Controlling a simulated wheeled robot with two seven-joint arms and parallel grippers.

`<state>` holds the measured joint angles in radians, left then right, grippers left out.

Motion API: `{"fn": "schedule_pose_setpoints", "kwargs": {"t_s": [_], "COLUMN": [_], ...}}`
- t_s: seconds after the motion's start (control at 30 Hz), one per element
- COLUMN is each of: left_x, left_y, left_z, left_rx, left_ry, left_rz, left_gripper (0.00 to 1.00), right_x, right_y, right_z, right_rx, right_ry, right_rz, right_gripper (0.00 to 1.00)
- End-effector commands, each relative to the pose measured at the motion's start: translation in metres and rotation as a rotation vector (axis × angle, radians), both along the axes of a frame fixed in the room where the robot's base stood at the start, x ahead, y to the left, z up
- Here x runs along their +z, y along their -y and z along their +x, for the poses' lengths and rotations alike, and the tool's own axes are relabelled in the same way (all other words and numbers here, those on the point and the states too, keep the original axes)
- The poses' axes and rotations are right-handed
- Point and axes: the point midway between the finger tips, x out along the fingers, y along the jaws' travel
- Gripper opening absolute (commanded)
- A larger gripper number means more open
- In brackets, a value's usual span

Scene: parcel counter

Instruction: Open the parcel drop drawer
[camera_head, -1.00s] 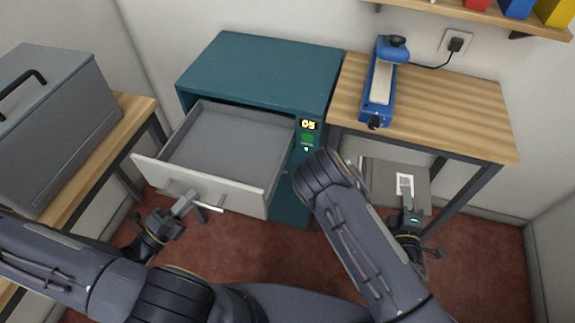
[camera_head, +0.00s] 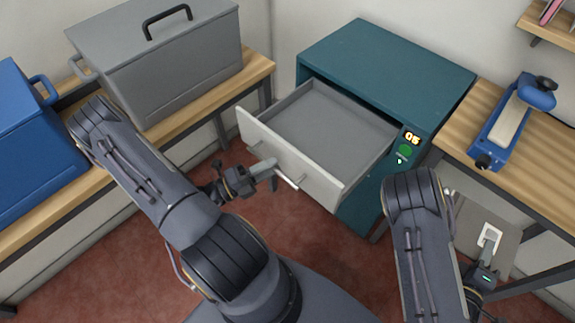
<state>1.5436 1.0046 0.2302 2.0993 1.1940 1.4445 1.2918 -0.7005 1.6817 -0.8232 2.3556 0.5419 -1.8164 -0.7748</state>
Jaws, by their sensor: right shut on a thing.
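The parcel drop drawer (camera_head: 298,162) has a pale front and a grey tray. It is pulled well out of the teal cabinet (camera_head: 385,58), and its inside looks empty. The drawer's bar handle (camera_head: 288,181) is on the front. My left gripper (camera_head: 266,169) is at this handle, its fingers overlapping the bar's left part; whether they grip it is unclear. My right gripper (camera_head: 487,247) is low at the right, shut on a flat grey thing (camera_head: 473,217) with a white patch. The thing is partly behind my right forearm and the side table.
A side table (camera_head: 545,163) with a blue sealer (camera_head: 510,118) stands right of the cabinet. A wooden bench (camera_head: 258,68) at the left carries a grey lidded box (camera_head: 185,75) and a blue box (camera_head: 40,150). Red floor (camera_head: 310,235) lies clear before the drawer.

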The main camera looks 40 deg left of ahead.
Motion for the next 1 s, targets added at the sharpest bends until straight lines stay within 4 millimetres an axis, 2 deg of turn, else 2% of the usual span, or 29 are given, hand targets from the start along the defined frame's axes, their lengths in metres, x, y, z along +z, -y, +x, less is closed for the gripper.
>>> {"fn": "schedule_pose_setpoints", "kwargs": {"t_s": [0.3,0.5,0.7,1.0], "left_x": [-0.015,-0.021,-0.023,-0.023], "left_y": [-0.030,-0.045,-0.050,-0.050], "left_z": [-0.056,-0.085,-0.096,-0.097], "left_rx": [0.004,0.001,0.000,0.000], "left_ry": [-0.003,-0.001,0.000,0.000], "left_rz": [0.003,0.002,-0.001,-0.001], "left_gripper": [0.34,0.34,0.34,0.34], "right_x": [-0.004,-0.006,-0.007,-0.006], "right_y": [0.000,0.000,0.000,0.000], "right_z": [0.000,0.000,0.000,0.000], "right_rx": [0.000,0.000,0.000,0.000], "right_ry": [0.000,0.001,0.000,0.001], "right_rz": [0.000,0.000,0.000,0.000], "right_gripper": [0.00,0.00,0.00,0.00]}}
